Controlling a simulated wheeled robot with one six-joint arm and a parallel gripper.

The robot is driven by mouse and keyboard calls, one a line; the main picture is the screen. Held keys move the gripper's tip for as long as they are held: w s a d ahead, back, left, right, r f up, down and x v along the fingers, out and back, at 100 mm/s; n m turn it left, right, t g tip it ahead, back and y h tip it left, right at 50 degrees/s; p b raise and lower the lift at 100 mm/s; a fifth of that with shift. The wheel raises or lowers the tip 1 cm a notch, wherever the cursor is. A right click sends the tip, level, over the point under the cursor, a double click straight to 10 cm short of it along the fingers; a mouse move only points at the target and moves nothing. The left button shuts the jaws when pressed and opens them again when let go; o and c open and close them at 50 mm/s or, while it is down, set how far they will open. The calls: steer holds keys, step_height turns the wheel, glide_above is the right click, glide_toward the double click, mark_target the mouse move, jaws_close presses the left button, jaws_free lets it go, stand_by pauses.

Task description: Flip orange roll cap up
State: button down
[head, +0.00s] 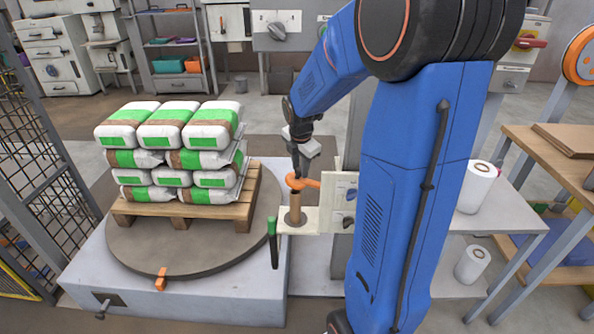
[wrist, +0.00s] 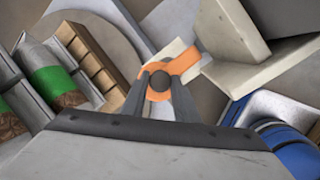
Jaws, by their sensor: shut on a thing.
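The orange roll cap (head: 299,182) sits at the top of a brown roll spindle (head: 295,206), with an orange arm running right to a pale machine panel (head: 339,203). In the head view it looks about level. My gripper (head: 296,172) is above it, pointing down, with its fingers at the cap. In the wrist view the orange cap (wrist: 183,63) shows around a dark round centre, between the fingertips of my gripper (wrist: 158,82). The gripper is shut on the cap. The fingers hide part of the cap.
A pallet (head: 190,212) stacked with white and green bags stands on a round turntable (head: 130,250) at left. A green-topped lever (head: 272,235) stands just left of the spindle. White rolls (head: 476,187) rest on a shelf at right. A mesh fence (head: 50,150) borders the far left.

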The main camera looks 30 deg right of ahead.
mark_target(307, 181)
steer(key=shift+s+d+r+t+y, duration=0.6)
steer(key=shift+d+r+t+y, duration=0.1)
steer(key=shift+d+y, duration=0.25)
steer(key=c, duration=1.4)
jaws_free()
step_height(307, 181, up, 10)
